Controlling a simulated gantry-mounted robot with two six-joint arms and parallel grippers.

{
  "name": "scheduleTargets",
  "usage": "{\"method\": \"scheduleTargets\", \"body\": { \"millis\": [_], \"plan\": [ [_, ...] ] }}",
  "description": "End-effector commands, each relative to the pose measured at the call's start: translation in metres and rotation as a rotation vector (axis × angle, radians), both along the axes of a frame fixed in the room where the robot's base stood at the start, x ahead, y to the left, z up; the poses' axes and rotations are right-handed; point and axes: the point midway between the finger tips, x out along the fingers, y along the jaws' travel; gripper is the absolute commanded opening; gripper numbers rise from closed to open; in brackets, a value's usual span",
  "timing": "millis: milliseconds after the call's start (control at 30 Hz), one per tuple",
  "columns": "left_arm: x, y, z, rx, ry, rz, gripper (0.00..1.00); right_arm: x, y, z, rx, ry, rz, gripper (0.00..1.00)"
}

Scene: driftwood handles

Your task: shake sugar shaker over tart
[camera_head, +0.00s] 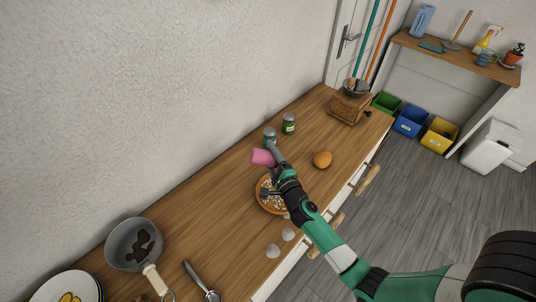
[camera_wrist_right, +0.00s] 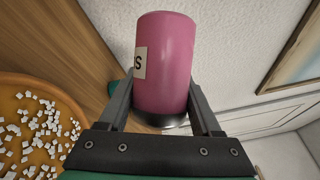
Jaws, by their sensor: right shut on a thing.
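The pink sugar shaker (camera_head: 263,157) is in my right gripper (camera_head: 278,158), tipped over beside the tart's far edge. In the right wrist view the shaker (camera_wrist_right: 165,62) shows a white label with an "S" and a dark metal end. The right gripper (camera_wrist_right: 160,105) has one finger on each side of it. The tart (camera_head: 268,207) lies on the wooden counter, partly hidden by my right gripper and arm. In the right wrist view the tart (camera_wrist_right: 40,125) is at the lower left, with white bits scattered on its orange top. My left gripper is not in view.
Two small jars (camera_head: 289,124) stand behind the shaker. An orange fruit (camera_head: 322,159) is right of the tart, and a wooden grinder (camera_head: 348,105) is at the far end. Eggshell-like pieces (camera_head: 273,250), a pan (camera_head: 134,243) and a plate (camera_head: 68,290) lie nearer. The wall borders the counter.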

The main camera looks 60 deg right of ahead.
Motion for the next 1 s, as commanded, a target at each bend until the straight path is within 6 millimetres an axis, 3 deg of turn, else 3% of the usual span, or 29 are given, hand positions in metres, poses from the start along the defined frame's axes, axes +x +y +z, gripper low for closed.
{"method": "scheduleTargets", "body": {
  "millis": [267, 1000],
  "plan": [
    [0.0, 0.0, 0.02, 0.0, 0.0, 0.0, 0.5, 0.0, 0.0, 0.018, 0.0, 0.0, 0.001, 0.0],
    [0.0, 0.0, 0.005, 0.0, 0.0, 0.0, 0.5, 0.0, 0.0, 0.0, -0.001, 0.0, 0.001, 0.0]
  ]
}}
